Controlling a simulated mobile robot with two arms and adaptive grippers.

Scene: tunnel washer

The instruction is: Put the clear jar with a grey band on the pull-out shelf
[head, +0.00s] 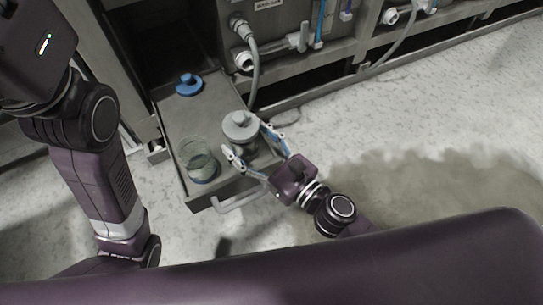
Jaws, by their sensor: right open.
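A jar with a grey top (241,126) stands upright on the pull-out shelf (173,125), near its right edge. Its lower body looks clear, but my gripper partly covers it, so I cannot make out a band clearly. My right gripper (252,150) is open, with one finger on each side of this jar; I cannot tell whether the fingers touch it. A clear, greenish open jar (200,160) with blue at its base stands on the shelf's front part, left of my right gripper. My left arm is at the left, but its gripper is out of view.
A blue-topped container (188,83) stands at the back of the shelf. A bent handle (240,201) sticks out from the shelf's front. Hoses (255,75) and pipe fittings hang on the machine behind. The floor at right is clear, with a brownish wet-looking patch (430,190).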

